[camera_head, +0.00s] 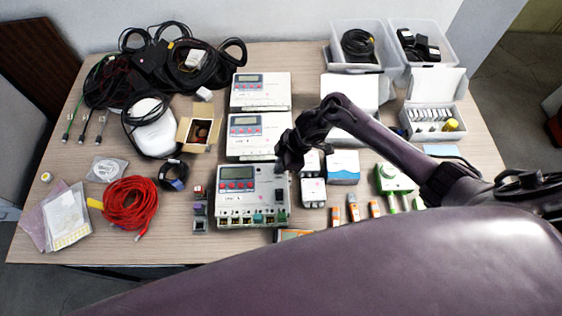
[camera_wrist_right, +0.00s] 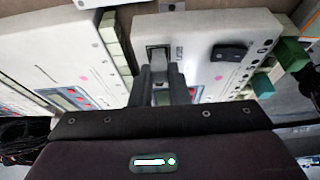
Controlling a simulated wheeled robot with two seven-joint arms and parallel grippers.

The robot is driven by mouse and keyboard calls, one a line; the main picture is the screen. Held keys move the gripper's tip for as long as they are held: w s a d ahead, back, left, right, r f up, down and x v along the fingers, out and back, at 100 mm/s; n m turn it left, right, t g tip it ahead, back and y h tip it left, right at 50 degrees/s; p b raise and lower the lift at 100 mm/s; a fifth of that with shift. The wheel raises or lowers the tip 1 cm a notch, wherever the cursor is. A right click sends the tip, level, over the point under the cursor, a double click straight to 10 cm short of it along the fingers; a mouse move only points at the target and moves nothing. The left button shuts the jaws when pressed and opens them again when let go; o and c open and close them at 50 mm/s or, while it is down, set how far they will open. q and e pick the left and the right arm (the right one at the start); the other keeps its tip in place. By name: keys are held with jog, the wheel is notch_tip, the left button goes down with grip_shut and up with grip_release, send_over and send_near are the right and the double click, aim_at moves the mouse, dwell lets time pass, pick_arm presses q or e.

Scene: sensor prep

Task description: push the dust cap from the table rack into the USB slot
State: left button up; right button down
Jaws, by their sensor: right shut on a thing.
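The front white device (camera_head: 262,207) lies on the table, with a screen and a row of sockets along its front edge. My right gripper (camera_head: 284,160) is over its upper right part. In the right wrist view, my right gripper (camera_wrist_right: 162,88) is shut on a small grey piece, apparently the dust cap (camera_wrist_right: 161,72). The piece is at a dark-framed slot (camera_wrist_right: 158,52) on the white casing; I cannot tell how deep it sits. A black part (camera_wrist_right: 229,52) lies beside the slot. A small rack (camera_head: 199,208) with small parts stands left of the device. My left gripper is not in view.
Two more white devices (camera_head: 260,92) lie behind the front one. Red cable (camera_head: 131,204) and an open carton (camera_head: 199,130) are to the left. White boxes (camera_head: 342,166), orange-ended sticks (camera_head: 353,208) and a green-and-white device (camera_head: 393,178) are to the right. Clear bins (camera_head: 357,50) stand behind.

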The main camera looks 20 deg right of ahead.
jog(key=shift+f, duration=0.5)
dwell(1.2)
jog(key=c, duration=1.1)
grip_release()
jog(key=shift+c, duration=0.2)
jog(key=shift+r, duration=0.1)
notch_tip(320, 180, up, 7)
jog(key=p, duration=0.7)
